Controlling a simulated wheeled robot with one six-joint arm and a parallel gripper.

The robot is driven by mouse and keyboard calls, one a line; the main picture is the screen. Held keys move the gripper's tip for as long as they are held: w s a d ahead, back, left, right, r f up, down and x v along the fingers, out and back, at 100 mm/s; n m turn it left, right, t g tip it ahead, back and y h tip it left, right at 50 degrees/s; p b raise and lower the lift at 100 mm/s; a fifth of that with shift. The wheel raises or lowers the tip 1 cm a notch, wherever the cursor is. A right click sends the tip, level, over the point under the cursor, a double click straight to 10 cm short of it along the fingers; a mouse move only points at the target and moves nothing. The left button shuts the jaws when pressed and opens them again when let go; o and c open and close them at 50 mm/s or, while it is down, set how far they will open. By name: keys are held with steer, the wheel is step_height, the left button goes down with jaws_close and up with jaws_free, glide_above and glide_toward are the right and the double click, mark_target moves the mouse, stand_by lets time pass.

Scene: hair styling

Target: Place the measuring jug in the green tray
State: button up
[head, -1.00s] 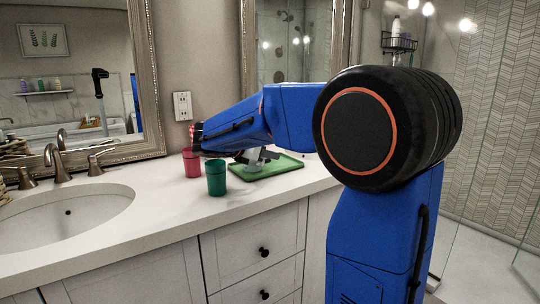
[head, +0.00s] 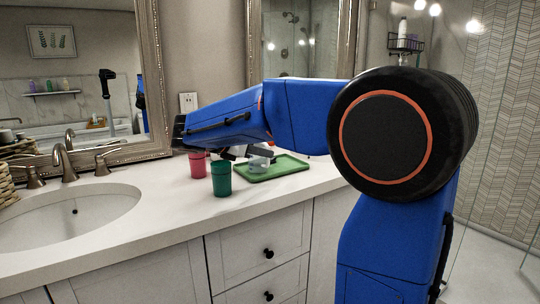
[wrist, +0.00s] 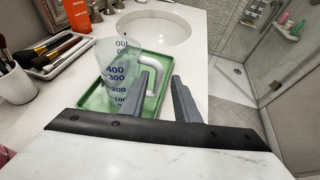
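The measuring jug (wrist: 118,76) is clear plastic with blue numbers and a white handle. In the wrist view it stands, looking slightly tilted, over the green tray (wrist: 92,101); its base is partly hidden by my gripper. In the head view the jug (head: 259,162) shows small within the outline of the green tray (head: 290,166). My gripper (wrist: 162,70) has its two grey fingers apart at the jug's handle, with a gap showing between them. The left finger overlaps the handle in the picture; I cannot tell if it touches. In the head view my gripper (head: 238,153) is left of the jug.
A green cup (head: 221,179) and a red cup (head: 197,165) stand left of the tray, close below my arm. The sink (head: 70,216) is further left. In the wrist view, a brush tray (wrist: 52,58) and a brush cup (wrist: 14,84) stand left of the green tray.

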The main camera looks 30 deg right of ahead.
steer(key=shift+v, duration=2.3)
steer(key=shift+s, duration=0.1)
